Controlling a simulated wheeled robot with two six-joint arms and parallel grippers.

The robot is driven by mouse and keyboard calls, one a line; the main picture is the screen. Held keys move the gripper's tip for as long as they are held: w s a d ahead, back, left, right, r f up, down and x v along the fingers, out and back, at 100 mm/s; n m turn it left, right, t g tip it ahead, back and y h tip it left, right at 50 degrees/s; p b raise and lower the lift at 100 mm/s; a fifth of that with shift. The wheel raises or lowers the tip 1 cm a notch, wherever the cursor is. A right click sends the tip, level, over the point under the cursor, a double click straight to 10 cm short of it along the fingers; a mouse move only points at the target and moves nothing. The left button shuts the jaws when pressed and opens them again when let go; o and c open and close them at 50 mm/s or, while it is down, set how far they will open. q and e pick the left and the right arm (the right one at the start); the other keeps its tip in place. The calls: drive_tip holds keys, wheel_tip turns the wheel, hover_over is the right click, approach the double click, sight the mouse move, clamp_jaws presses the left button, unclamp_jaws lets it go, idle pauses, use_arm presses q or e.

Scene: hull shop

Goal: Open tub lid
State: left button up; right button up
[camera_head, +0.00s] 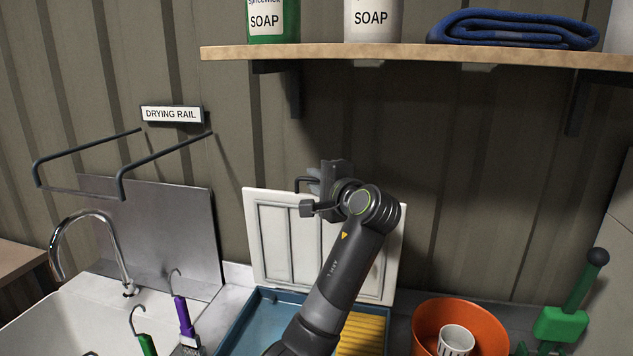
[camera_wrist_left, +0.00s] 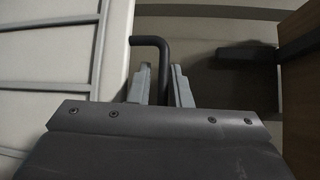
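The tub's white panelled lid (camera_head: 275,235) stands raised, nearly upright against the wall, behind the blue tub (camera_head: 248,325). The lid's dark bar handle (camera_head: 304,181) sticks out at its top edge; the handle also shows in the left wrist view (camera_wrist_left: 150,41). My left gripper (camera_head: 322,185) is at this handle. In the left wrist view its two pale fingers (camera_wrist_left: 161,88) stand either side of the bar, with a narrow gap on the left, so it looks open around the handle. My forearm hides part of the lid and tub. My right gripper is not in view.
Yellow ribbed material (camera_head: 362,333) lies in the tub's right part. An orange bucket (camera_head: 424,318) with a white cup (camera_head: 456,341) stands to its right. A wooden shelf (camera_head: 400,52) runs above. A sink, tap (camera_head: 85,216) and hooked tools are at left; a green-handled tool (camera_head: 562,322) stands at right.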

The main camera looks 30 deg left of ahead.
use_arm(q)
drive_tip(key=shift+s, duration=0.1)
drive_tip(key=shift+s+d, duration=0.1)
drive_tip(key=shift+d, duration=0.2)
drive_tip(key=b+v, duration=0.6)
drive_tip(key=v, duration=1)
drive_tip(key=shift+s+d+b, duration=0.2)
drive_tip(key=shift+d+b, duration=0.15)
